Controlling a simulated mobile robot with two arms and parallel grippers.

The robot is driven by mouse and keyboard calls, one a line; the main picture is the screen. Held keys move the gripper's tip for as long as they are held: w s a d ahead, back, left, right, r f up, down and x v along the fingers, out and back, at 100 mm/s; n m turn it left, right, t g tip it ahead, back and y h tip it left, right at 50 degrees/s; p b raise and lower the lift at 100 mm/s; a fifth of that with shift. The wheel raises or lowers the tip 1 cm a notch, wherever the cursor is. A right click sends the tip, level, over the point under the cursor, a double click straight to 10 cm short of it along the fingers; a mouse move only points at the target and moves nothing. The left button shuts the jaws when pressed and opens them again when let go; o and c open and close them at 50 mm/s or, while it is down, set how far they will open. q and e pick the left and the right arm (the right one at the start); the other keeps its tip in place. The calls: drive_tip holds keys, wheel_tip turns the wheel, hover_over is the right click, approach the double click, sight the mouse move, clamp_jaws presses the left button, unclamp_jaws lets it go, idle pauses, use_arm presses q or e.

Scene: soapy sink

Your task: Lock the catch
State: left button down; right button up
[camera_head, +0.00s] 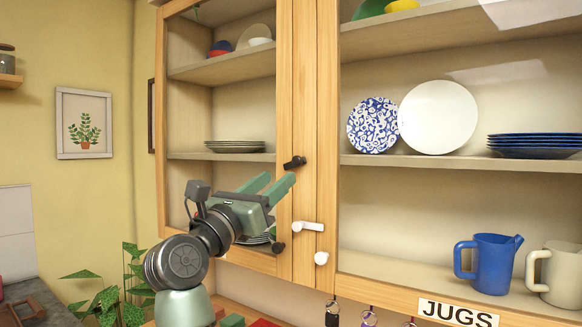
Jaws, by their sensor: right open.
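A small black catch (294,162) sits on the wooden frame where the cupboard's left door (284,90) meets the middle upright (327,120). A white lever (308,226) lies nearly level lower down, across the same seam. I cannot tell which of the two is the task's catch, or whether either is locked. My right gripper (279,179) is open and empty, its two green fingers pointing up and right. Its tips appear just below and left of the black catch; I cannot tell whether they touch it. My left gripper is not in view.
Plates stand on the shelves. A blue jug (488,262) and a cream jug (558,275) stand at right. Key rings (369,318) hang below. A leafy plant (108,298) is at lower left.

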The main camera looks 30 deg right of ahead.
sight(296, 165)
drive_tip(key=p+x, duration=0.2)
drive_tip(key=x, duration=0.3)
drive_tip(key=shift+d+r, duration=0.2)
drive_tip(key=shift+d, duration=0.1)
drive_tip(key=shift+w+d+r, duration=0.1)
drive_tip(key=shift+w+d, duration=0.2)
drive_tip(key=shift+d, duration=0.2)
clamp_jaws()
